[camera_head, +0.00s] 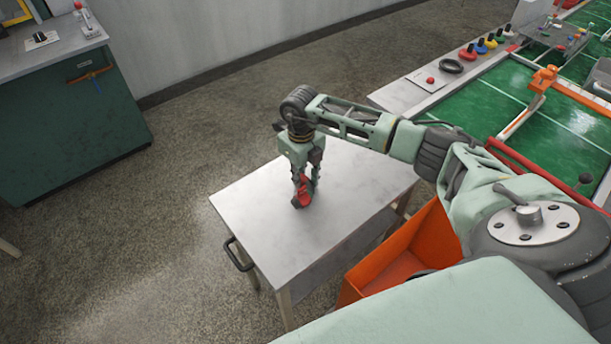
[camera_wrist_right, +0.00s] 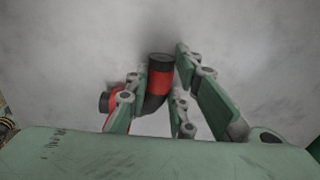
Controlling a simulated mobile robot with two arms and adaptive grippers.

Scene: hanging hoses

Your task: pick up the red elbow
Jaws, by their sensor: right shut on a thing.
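The red elbow (camera_head: 302,191) is a short bent pipe, red with dark ends. It is at the middle of a small metal-topped table (camera_head: 250,210) in the head view. My right gripper (camera_head: 303,180) points down over the tabletop and is shut on the elbow. In the right wrist view the elbow (camera_wrist_right: 160,82) sits between the green finger links (camera_wrist_right: 163,95), one dark end up and the other out to the left. Whether the elbow touches the tabletop I cannot tell. My left gripper does not show.
An orange bin (camera_head: 405,262) stands beside the small table, at its right. A green-topped bench (camera_head: 490,97) with orange fittings and a row of coloured pieces is at the upper right. A green cabinet (camera_head: 75,125) stands at the left. The rest of the tabletop is bare.

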